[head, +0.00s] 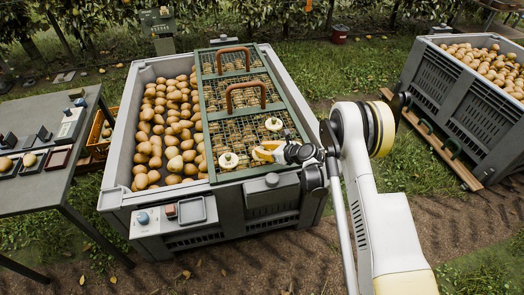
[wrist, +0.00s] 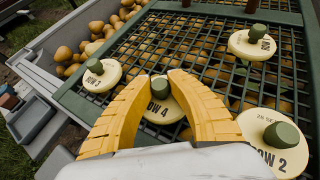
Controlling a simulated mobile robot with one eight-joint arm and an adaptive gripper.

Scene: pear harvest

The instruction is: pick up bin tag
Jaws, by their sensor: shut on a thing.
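My gripper (head: 262,151) is over the front part of the green mesh lid on the pear bin. In the wrist view its yellow fingers (wrist: 162,86) close around the green knob of a cream round tag marked ROW 4 (wrist: 160,110). I cannot tell whether this tag touches the mesh. A ROW 3 tag (wrist: 102,77) lies to its left; it also shows in the head view (head: 228,160). Another cream tag (wrist: 252,46) lies farther back on the right, its label too small to read. A ROW 2 tag (wrist: 270,146) is close on the right.
The mesh lid (head: 205,115) has two brown handles (head: 245,97) and covers the bin's right part. Loose pears (head: 170,125) fill the open left part. A small grey tray (head: 193,211) sits on the front ledge. A table (head: 40,185) stands left, another pear bin (head: 455,95) right.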

